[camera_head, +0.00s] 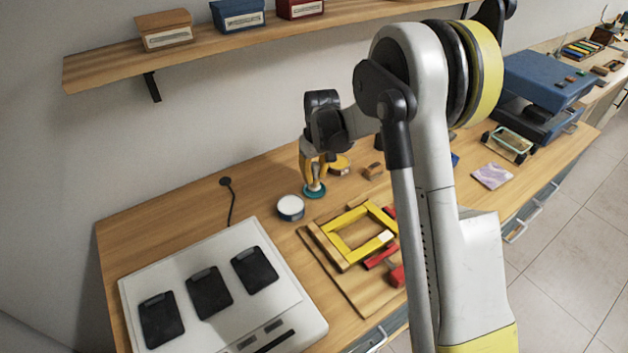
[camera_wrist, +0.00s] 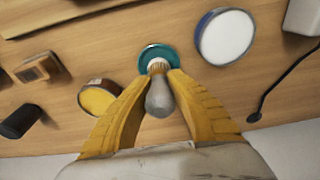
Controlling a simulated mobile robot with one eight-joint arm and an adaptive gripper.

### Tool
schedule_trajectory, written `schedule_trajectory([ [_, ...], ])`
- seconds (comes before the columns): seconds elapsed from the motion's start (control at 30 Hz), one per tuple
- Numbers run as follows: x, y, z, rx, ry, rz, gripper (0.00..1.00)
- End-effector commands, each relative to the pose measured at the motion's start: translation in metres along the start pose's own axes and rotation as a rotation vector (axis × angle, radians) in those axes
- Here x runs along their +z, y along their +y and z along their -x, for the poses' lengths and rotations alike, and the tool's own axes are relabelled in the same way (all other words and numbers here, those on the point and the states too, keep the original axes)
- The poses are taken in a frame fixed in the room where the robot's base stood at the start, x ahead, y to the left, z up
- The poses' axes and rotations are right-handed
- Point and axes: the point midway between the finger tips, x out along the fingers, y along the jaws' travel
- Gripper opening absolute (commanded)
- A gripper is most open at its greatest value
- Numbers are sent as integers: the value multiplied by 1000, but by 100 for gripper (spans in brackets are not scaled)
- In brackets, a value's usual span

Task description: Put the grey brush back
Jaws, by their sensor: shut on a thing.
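The grey brush (camera_wrist: 160,98) is between the yellow fingers of my gripper (camera_wrist: 159,84) in the wrist view, its rounded grey handle toward the camera and a pale part beyond it. A round teal piece (camera_wrist: 157,53) shows just past the pale part. I cannot tell whether it is a separate stand or belongs to the brush. In the head view my gripper (camera_head: 313,172) points down over the bench, shut on the brush, with the teal piece (camera_head: 314,192) right below the fingertips. The fingers mostly hide the brush there.
A white-topped tin with a blue rim (camera_head: 290,207) stands close by at left, and a yellow-topped tin (camera_head: 339,164) close at right. A wooden block (camera_head: 373,171), a yellow frame (camera_head: 350,237) and a pale panel with black pads (camera_head: 290,290) are also on the bench.

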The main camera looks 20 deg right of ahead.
Motion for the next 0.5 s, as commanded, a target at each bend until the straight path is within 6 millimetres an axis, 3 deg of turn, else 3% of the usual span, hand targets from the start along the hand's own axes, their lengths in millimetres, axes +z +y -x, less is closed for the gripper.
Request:
schedule_trajectory([
  [0.07, 1, 0, -11, 0, 0, 0, 0],
  [0.4, 2, 0, -13, 0, 0, 0, 0],
  [0.43, 2, 0, -14, 0, 0, 0, 20],
  [0.5, 2, 0, -13, 0, 0, 0, 35],
])
